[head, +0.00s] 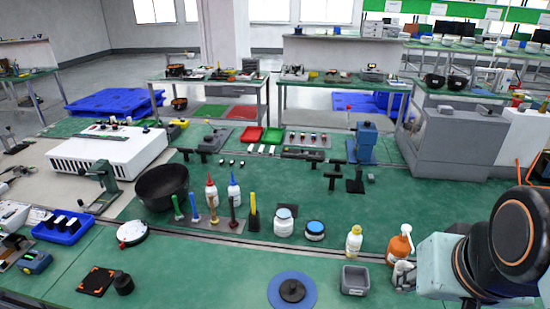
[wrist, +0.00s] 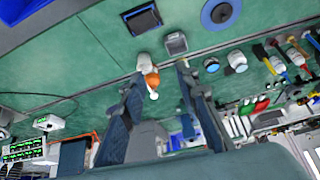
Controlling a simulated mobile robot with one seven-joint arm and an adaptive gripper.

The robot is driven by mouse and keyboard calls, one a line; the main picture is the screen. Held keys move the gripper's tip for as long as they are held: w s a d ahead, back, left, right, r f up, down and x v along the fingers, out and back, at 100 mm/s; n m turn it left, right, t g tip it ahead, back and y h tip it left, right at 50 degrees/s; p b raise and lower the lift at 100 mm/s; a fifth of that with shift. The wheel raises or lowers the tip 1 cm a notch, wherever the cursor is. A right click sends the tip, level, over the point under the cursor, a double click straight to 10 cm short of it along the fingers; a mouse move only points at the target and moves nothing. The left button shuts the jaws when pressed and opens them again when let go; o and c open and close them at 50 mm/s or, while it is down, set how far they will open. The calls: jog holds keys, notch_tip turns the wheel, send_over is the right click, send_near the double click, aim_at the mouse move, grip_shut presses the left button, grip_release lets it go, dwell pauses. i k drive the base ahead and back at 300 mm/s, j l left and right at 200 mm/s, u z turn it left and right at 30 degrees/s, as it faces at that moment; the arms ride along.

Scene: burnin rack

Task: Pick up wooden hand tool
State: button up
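A brown, wooden-looking hand tool (head: 233,208) stands upright in a row of hand tools near the middle of the green bench in the head view. Other tools with blue, green and yellow handles stand beside it. The row also shows at the right of the wrist view, tilted, where I cannot tell for sure which tool is the wooden one. My gripper (wrist: 160,72) is open, with its two fingers apart and nothing held between them. It is well away from the tool row. In the head view my arm is at the lower right, and the fingers are not clearly visible.
An orange-and-white bottle (head: 399,246) stands close to my arm, beside a yellow-capped bottle (head: 354,243). White jars (head: 284,222) and squeeze bottles (head: 234,189) stand near the tools. A black bowl (head: 162,187) is to their left. A grey bin (head: 355,280) and blue disc (head: 292,291) lie in front.

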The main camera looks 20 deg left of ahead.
aim_at(214, 221)
jog(key=u, duration=1.35)
jog(key=z, duration=0.75)
jog(key=i+j+z, duration=0.2)
jog(key=j+z, duration=0.2)
jog(key=i+j, duration=0.1)
jog(key=j, duration=0.3)
jog(key=i+j, duration=0.1)
jog(key=j, duration=0.8)
jog(key=i+j+u, duration=0.1)
jog(key=j, duration=0.35)
jog(key=i+l+z, duration=0.1)
jog(key=l, duration=0.15)
